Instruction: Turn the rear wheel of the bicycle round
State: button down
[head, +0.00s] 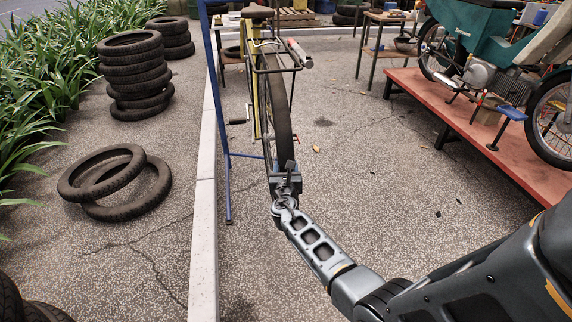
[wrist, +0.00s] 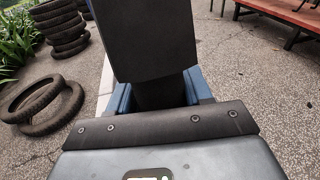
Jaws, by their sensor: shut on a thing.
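The bicycle (head: 256,90) has a yellow frame and hangs at a blue stand, seen end-on in the head view. Its rear wheel (head: 279,105) has a dark tyre and faces me. My gripper (head: 285,172) is at the near, lower part of this wheel, shut on the tyre. In the wrist view the blue fingers of my gripper (wrist: 160,95) sit either side of a dark piece that I take for the tyre. A large dark block above it hides most of the wheel. The exact contact is hidden.
The blue stand post (head: 216,110) rises left of the wheel beside a pale kerb (head: 204,220). Loose tyres (head: 117,182) and tyre stacks (head: 133,70) lie beyond the kerb. A red platform (head: 490,135) with a teal motorbike is at right. The paving between is mostly clear.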

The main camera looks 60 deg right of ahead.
jog(key=shift+w+r, duration=0.1)
jog(key=shift+r, duration=0.2)
jog(key=c, duration=0.6)
grip_release()
jog(key=shift+p+v, duration=0.8)
jog(key=shift+v, duration=3.05)
